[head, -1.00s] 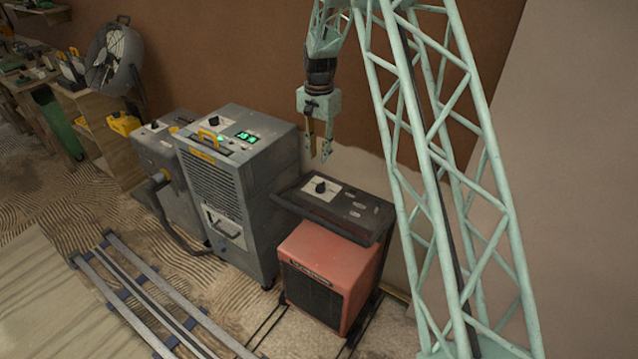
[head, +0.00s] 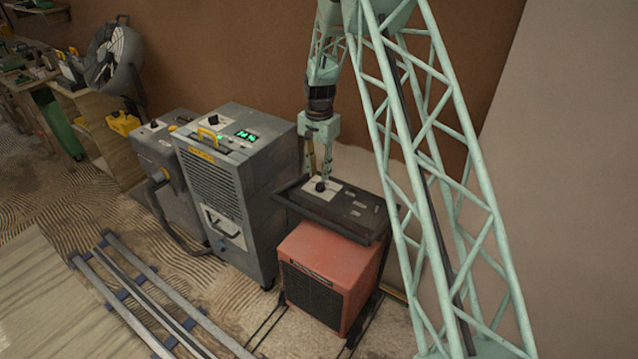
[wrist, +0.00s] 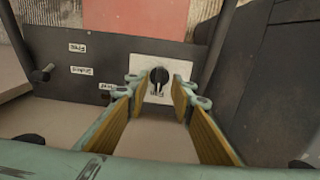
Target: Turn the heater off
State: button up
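The heater (head: 325,262) is a red-orange box with a dark grille, with a dark control panel (head: 345,209) above it. A round black knob (head: 320,186) sits on a white plate at the panel's left end. In the wrist view the knob (wrist: 159,76) shows between the fingertips, a little ahead of them, on its white plate (wrist: 152,68). My gripper (head: 318,178) points down just above the knob. It is open in the wrist view (wrist: 159,90), with tan inner pads apart and nothing between them. The knob's pointer setting is too small to read surely.
A grey machine (head: 235,180) with a green display and its own knob stands close left of the heater. Several white labels and a small lever (wrist: 42,74) show on the panel in the wrist view. The wall is close behind. Rails (head: 150,295) lie on the floor at front left.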

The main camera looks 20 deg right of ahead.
aim_at(319, 183)
jog(key=shift+f, duration=2.25)
grip_shut()
